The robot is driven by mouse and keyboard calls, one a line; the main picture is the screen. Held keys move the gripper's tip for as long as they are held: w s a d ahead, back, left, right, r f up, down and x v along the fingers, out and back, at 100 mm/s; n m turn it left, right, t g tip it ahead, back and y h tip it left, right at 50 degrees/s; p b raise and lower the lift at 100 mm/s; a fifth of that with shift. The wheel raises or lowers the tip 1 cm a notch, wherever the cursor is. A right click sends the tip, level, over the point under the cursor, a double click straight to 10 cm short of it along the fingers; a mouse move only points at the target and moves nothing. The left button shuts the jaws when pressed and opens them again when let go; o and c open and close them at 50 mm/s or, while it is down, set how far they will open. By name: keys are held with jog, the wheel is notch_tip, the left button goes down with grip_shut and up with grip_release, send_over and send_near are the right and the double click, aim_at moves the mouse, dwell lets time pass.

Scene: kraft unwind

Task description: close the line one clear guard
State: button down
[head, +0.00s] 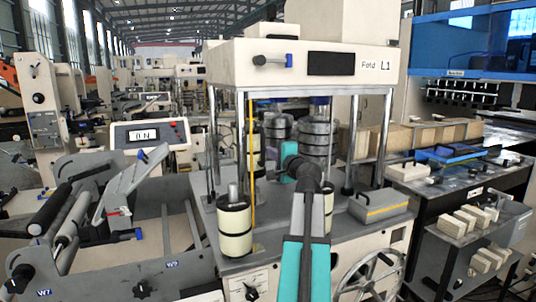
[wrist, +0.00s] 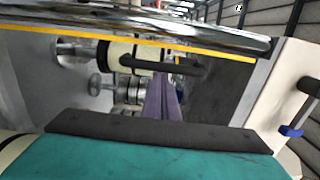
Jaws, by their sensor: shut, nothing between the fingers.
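The clear guard is on the machine marked L1 (head: 385,66) in the head view. Its panel is hard to make out. A thin yellow edge strip (head: 252,165) stands upright near the left posts, and a yellow strip (wrist: 75,43) also crosses the top of the wrist view beside a chrome post. A black bar handle (wrist: 170,63) shows in the wrist view. My gripper (head: 270,157) is inside the machine frame, its fingers partly hidden by my wrist. In the wrist view the purple-grey fingers (wrist: 160,78) are shut and empty, tips close to the handle; contact cannot be told.
Chrome posts (head: 354,145) stand around my arm under the white top housing (head: 300,62). A cream roller (head: 234,222) stands at the front left of the deck. A grey box (head: 379,206) sits on the right. A handwheel (head: 368,278) is below.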

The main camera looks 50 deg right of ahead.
jog(key=shift+w+a+f, duration=0.1)
jog(key=shift+w+a, duration=0.1)
jog(key=shift+a, duration=0.1)
jog(key=shift+d, duration=0.1)
jog(key=s+a+b, duration=0.1)
jog(key=s+b, duration=0.3)
jog(key=s, duration=0.8)
jog(key=shift+a, duration=0.2)
